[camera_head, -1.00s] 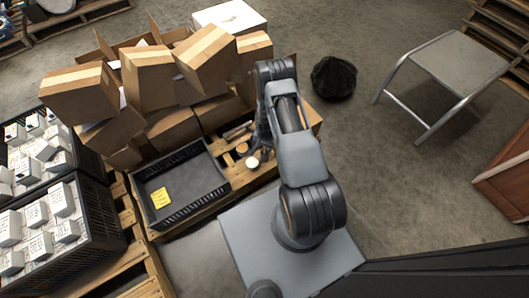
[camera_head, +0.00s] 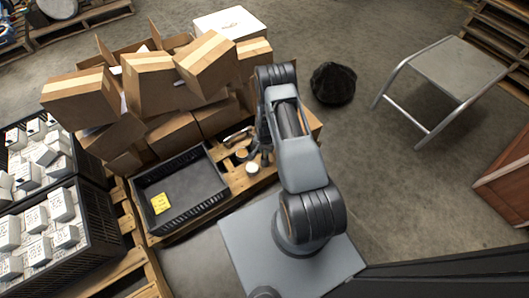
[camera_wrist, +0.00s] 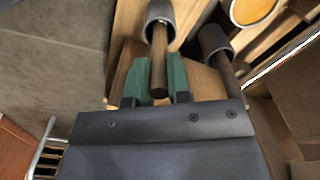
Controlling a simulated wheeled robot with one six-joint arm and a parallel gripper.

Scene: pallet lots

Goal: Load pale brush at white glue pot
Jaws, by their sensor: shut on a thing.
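My gripper (camera_wrist: 158,88), with green fingers, is shut on the brown wooden handle of a brush (camera_wrist: 159,62) in the wrist view. A grey cylinder sits at the handle's far end; whether it is part of the brush or a holder, I cannot tell. A second, darker handle (camera_wrist: 226,72) with a similar grey cylinder stands apart to the right. A round pot with an amber top (camera_wrist: 250,9) is at the upper right. In the head view a white pot (camera_head: 253,167) stands on the pallet beside my arm, with a brownish pot (camera_head: 241,153) behind it. My arm mostly hides the gripper there.
A black tray (camera_head: 176,222) with a yellow note lies left of the pots. Cardboard boxes (camera_head: 150,82) are piled behind. Crates of white cartons (camera_head: 92,240) stand at left. A black bag (camera_head: 333,83) and a grey step stool (camera_head: 455,68) are on the floor at right.

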